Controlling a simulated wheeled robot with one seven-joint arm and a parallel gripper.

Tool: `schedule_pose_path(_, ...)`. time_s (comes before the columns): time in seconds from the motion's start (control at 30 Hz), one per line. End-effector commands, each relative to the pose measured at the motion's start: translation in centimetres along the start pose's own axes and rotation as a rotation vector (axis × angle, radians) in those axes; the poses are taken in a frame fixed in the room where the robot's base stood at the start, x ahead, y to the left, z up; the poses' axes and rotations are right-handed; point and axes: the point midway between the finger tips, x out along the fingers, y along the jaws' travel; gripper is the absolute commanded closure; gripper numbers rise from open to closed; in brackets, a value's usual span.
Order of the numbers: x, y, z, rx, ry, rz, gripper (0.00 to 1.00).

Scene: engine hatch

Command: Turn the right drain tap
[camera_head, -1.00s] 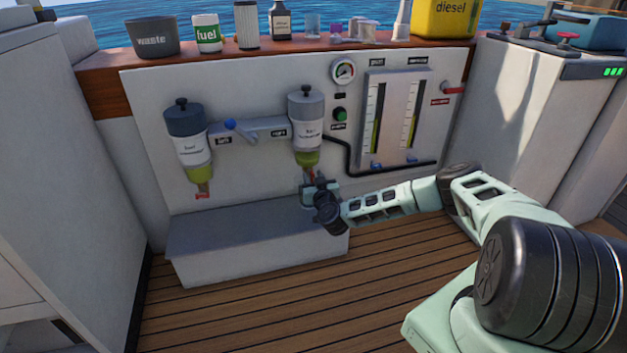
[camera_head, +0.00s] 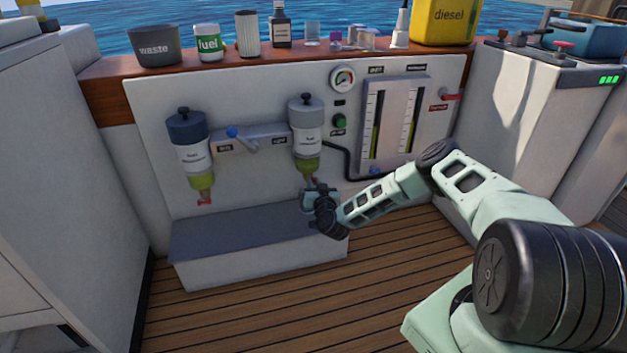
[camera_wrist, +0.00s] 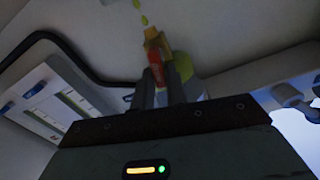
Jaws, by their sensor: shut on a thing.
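My gripper (camera_head: 311,187) is right under that bowl, mostly hidden by my wrist. In the wrist view, my gripper's fingers (camera_wrist: 162,90) are shut on the red handle of the right drain tap (camera_wrist: 155,66). The tap's yellow outlet (camera_wrist: 154,40) shows beyond the handle, and small yellow-green drops (camera_wrist: 144,20) show off its end. The bowl (camera_wrist: 185,66) is partly hidden behind the fingers. The tap's exact angle is hard to tell.
The left separator (camera_head: 190,150) has its own red tap (camera_head: 204,202). A blue-knobbed lever (camera_head: 232,132) sits between the separators. A grey-topped step (camera_head: 230,240) lies below. Bottles and cups, including a waste cup (camera_head: 153,48), stand on the wooden ledge.

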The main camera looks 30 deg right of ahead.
Motion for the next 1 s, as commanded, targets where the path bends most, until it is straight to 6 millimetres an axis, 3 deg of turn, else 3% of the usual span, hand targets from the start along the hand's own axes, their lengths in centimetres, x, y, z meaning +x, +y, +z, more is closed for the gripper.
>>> schedule_pose_path(1.0,-0.1,0.9,0.8,0.951,-0.003,0.001,1.00)
